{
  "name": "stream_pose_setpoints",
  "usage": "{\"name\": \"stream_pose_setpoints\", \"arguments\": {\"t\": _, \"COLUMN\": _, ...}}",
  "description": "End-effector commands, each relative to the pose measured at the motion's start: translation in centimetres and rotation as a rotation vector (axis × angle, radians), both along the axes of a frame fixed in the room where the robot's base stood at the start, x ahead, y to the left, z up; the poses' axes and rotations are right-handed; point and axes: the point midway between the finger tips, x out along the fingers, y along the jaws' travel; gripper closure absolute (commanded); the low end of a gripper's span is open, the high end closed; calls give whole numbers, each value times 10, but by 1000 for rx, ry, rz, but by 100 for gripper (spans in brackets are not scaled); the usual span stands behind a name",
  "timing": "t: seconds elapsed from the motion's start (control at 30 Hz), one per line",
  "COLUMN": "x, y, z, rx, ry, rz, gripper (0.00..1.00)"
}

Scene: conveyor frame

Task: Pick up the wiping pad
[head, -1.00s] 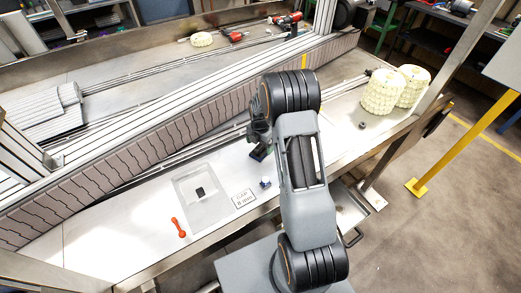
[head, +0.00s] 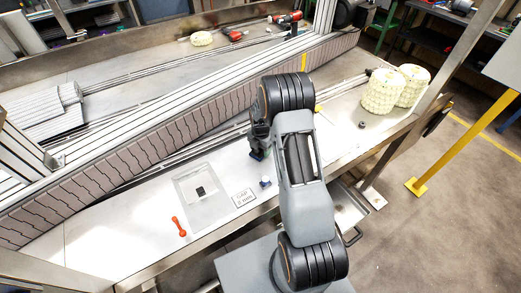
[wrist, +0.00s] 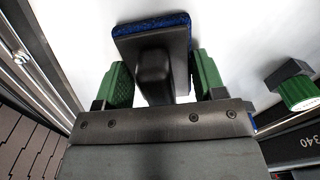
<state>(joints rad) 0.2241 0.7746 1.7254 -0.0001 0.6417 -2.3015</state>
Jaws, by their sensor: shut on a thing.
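The wiping pad (wrist: 152,30) has a blue face edge, a dark plate and a black grip block. It shows near the top centre of the wrist view. My gripper (wrist: 157,68) has green-padded fingers on both sides of the block and is shut on it. In the head view, my gripper (head: 259,138) is over the white bench, left of my forearm. A small dark blue part of the pad (head: 257,155) shows below it. I cannot tell whether the pad still touches the bench.
A card reading 8 mm (head: 243,198), a small blue-grey part (head: 265,183), a shallow tray (head: 183,190) and an orange-red tool (head: 179,227) lie nearby. The conveyor's side (head: 150,150) runs behind. Cream rolls (head: 382,93) stand at right. A green-ended knob (wrist: 300,92) shows in the wrist view.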

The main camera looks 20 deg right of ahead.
Motion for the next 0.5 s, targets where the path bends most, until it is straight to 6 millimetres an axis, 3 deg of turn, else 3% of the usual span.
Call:
{"name": "stream_pose_setpoints", "arguments": {"t": 0.17, "x": 0, "y": 0, "z": 0, "rx": 0, "ry": 0, "rz": 0, "gripper": 64}}
{"name": "stream_pose_setpoints", "arguments": {"t": 0.5, "x": 1, "y": 0, "z": 7, "rx": -1, "ry": -3, "rz": 0, "gripper": 64}}
